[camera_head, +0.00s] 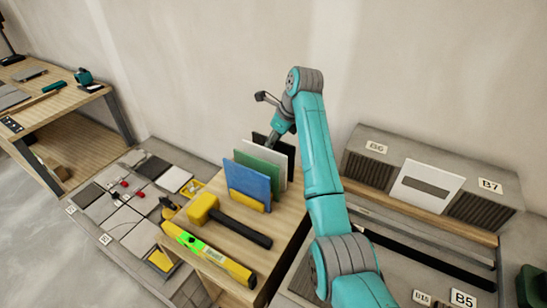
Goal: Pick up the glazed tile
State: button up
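Several tiles stand upright in a row on a wooden bench: a blue tile (247,183) in front, then a green tile (259,165), a white tile (266,153) and a dark tile (288,152) at the back. I cannot tell by finish which one is the glazed tile. My gripper (272,143) points down at the back of the row, by the top edges of the white and dark tiles. Its fingertips are small and partly hidden, so I cannot tell whether they are open or touching a tile.
A yellow-headed mallet (228,218) and a yellow-green level (208,254) lie in front of the tiles. Floor tiles with small red pieces (125,196) lie at left. A labelled grey rack (413,160) stands at right. The wall is close behind.

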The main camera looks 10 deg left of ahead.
jog(key=shift+f, duration=0.15)
jog(key=shift+c, duration=0.2)
grip_shut()
dwell(0.4)
